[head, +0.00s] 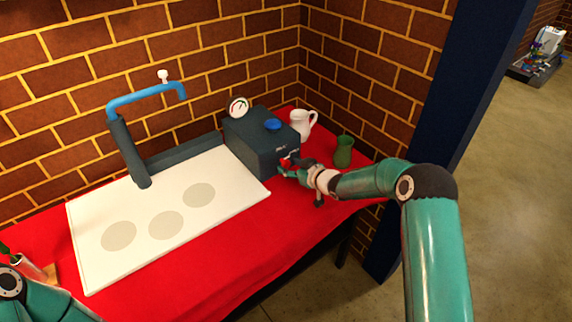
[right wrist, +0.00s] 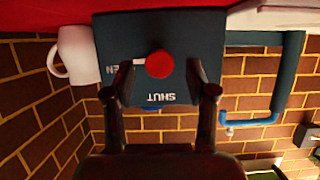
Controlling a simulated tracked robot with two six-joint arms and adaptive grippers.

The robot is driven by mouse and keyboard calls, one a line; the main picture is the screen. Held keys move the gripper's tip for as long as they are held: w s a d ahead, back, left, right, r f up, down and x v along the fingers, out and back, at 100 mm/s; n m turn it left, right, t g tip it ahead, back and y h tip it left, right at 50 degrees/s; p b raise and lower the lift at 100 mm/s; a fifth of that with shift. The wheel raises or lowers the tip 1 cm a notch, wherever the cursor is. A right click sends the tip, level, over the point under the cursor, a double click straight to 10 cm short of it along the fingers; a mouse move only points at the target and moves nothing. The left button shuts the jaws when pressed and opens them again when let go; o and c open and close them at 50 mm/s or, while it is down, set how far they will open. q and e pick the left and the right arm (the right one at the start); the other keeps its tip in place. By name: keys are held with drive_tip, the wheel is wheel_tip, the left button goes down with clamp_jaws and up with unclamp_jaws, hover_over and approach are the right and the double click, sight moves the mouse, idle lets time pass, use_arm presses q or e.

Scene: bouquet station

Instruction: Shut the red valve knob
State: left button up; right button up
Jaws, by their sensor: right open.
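The red valve knob (right wrist: 159,64) is round and sits on the front face of a dark grey box (right wrist: 210,52), which also shows in the head view (head: 250,145). The right wrist view is upside down; it shows the word SHUT by the knob and part of another word at its left. My right gripper (right wrist: 160,72) is open, with one finger on each side of the knob and apparent gaps between. In the head view my right gripper (head: 287,170) is at the box front and mostly hides the knob. My left gripper's fingers are not seen.
A white jug (head: 301,122) and a green vase (head: 343,152) stand right of the box on the red cloth (head: 225,240). A gauge (head: 238,107) and a blue cap (head: 272,124) top the box. A white board (head: 90,205) and blue spout (head: 140,95) are left.

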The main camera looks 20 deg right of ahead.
drive_tip(key=shift+x, duration=0.9)
